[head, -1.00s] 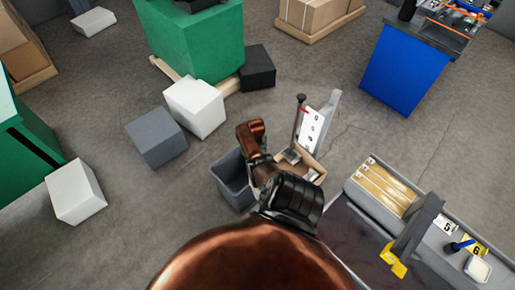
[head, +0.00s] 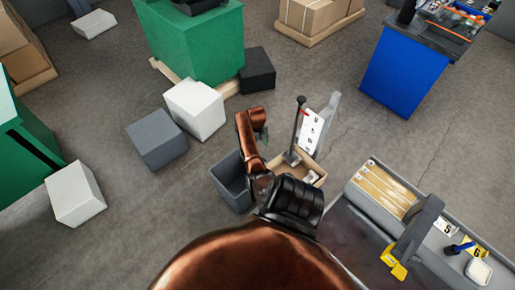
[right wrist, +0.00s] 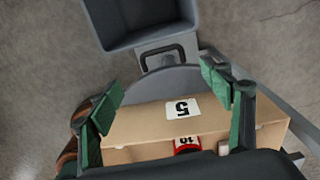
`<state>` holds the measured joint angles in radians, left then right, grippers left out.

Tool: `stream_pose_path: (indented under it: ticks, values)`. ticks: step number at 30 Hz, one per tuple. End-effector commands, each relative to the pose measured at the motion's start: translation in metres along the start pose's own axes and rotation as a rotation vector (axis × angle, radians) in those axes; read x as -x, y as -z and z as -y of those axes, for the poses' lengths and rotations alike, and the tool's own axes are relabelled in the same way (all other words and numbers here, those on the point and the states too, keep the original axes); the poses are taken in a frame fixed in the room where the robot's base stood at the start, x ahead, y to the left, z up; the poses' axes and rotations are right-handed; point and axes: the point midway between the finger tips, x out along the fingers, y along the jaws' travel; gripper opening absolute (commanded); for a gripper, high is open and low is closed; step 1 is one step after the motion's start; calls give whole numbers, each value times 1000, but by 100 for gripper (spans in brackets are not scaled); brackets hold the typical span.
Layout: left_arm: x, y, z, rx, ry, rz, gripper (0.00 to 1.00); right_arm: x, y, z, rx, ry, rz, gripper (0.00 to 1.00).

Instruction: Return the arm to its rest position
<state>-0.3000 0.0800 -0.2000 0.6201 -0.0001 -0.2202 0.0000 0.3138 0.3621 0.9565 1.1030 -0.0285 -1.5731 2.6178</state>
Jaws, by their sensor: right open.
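My copper-coloured arm (head: 248,140) reaches up from the bottom middle of the head view, over the grey bin and the cardboard box. My left gripper is in neither view.
A grey open bin (head: 232,180) stands close to the arm, beside a small cardboard box (head: 313,170) and a dark post (head: 298,125). A grey bench tray (head: 362,198) lies at right with a yellow-tipped bracket (head: 395,262). White and grey blocks stand left; open floor lies between.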

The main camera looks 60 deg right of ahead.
Motion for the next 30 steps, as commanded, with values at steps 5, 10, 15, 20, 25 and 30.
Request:
stream_pose_path:
  ticks: [5, 10, 15, 20, 25, 30]
  values:
    - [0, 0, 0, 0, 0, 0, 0, 0, 0, 0, 0, 0, 1, 72]
    - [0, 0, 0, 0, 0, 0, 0, 0, 0, 0, 0, 0, 1, 72]
    - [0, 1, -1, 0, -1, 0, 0, -3, 0, 0, 0, 0, 1, 72]
    - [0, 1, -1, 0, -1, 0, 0, -18, 0, 1, 1, 0, -1, 72]
    - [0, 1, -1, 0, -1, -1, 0, -46, 0, 0, 1, 0, -2, 72]
    - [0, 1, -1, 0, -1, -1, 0, -71, -2, 0, 2, 0, 0, 72]
